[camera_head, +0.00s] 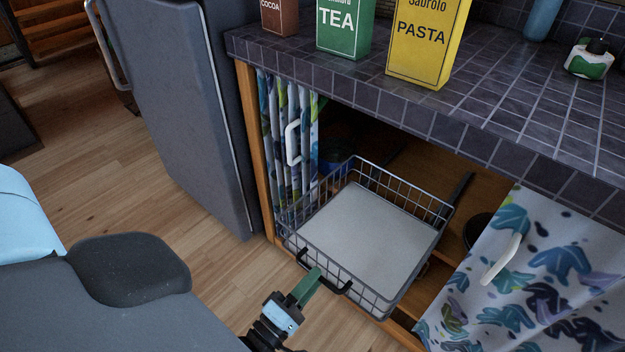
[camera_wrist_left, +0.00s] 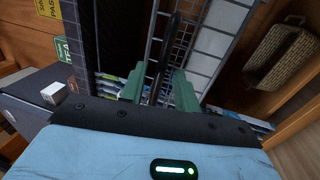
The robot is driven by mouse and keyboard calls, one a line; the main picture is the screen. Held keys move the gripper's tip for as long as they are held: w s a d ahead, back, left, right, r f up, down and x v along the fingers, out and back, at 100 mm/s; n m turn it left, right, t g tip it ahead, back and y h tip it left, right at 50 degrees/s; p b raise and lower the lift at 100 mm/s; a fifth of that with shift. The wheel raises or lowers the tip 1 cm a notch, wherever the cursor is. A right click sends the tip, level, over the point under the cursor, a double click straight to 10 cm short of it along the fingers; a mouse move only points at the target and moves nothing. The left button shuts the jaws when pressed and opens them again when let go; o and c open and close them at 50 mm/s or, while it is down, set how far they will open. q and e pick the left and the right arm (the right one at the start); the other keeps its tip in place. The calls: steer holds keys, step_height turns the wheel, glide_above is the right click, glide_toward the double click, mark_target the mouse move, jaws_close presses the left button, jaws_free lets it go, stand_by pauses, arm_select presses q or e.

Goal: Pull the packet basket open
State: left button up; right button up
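The packet basket (camera_head: 437,222) is a wire basket with a flat pale bottom. In the head view it stands partly out of the cabinet below the counter, and nothing lies in it. Its dark handle (camera_head: 337,289) is on the front side. My left gripper (camera_head: 312,280) is at this handle, its green fingers reaching it from the front. In the left wrist view the fingers (camera_wrist_left: 159,80) stand apart, with the dark handle bar (camera_wrist_left: 166,55) between them and gaps beside it. Contact is not clear. My right gripper is not in view.
A cocoa packet (camera_head: 280,15), a tea packet (camera_head: 343,30) and a pasta packet (camera_head: 425,45) stand on the tiled counter (camera_head: 500,85). Patterned curtain-like panels with white handles flank the basket, left (camera_head: 285,120) and right (camera_head: 540,270). A grey fridge-like cabinet (camera_head: 180,110) stands left. Wooden floor is clear in front.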

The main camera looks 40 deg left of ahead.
arm_select(q)
steer(key=s+f, duration=0.1)
steer(key=s, duration=0.6)
steer(key=shift+f, duration=0.2)
steer(key=shift+s+a, duration=0.1)
steer(key=shift+s, duration=0.05)
